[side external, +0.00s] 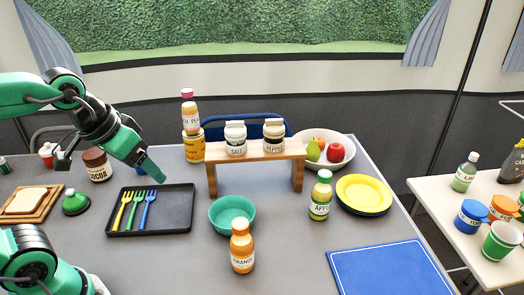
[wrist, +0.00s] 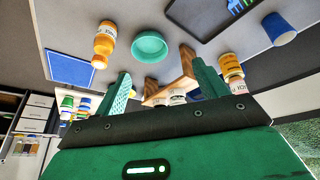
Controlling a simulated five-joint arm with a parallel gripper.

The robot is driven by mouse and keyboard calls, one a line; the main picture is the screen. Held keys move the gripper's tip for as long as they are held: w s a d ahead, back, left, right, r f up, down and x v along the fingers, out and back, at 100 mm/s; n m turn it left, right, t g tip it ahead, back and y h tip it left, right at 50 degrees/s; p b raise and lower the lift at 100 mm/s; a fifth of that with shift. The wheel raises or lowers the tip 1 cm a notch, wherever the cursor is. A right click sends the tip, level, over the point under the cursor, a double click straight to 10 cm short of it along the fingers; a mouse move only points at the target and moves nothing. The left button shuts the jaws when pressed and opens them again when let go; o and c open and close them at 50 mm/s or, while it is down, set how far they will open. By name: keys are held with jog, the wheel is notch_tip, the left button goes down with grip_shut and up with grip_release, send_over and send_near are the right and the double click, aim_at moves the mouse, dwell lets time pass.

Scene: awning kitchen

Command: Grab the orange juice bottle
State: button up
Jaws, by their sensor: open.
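The orange juice bottle (side external: 242,247) stands upright on the grey table, near its front middle, with an orange cap and a label reading ORANGE. It also shows in the wrist view (wrist: 104,40), at the upper left. My gripper (side external: 152,172) is over the dark tray at the left, well apart from the bottle. In the wrist view my gripper's two green fingers (wrist: 158,82) are spread wide with nothing between them.
A teal bowl (side external: 232,214) stands just behind the bottle. A wooden shelf (side external: 256,153) with salt and pepper jars is farther back. The apple juice bottle (side external: 320,195) and blue board (side external: 388,270) are to the right. The black tray (side external: 170,222) holds forks.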

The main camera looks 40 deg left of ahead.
jog(key=w+d+f+n+g, duration=0.2)
jog(key=w+d+n+g, duration=0.1)
jog(key=w+d, duration=0.35)
jog(key=n+g, duration=0.2)
send_over(240, 223)
notch_tip(240, 223, down, 6)
jog(key=shift+r, duration=0.1)
jog(key=shift+f, duration=1.3)
jog(key=shift+f, duration=0.15)
jog(key=shift+f, duration=2.45)
jog(key=shift+c, duration=0.4)
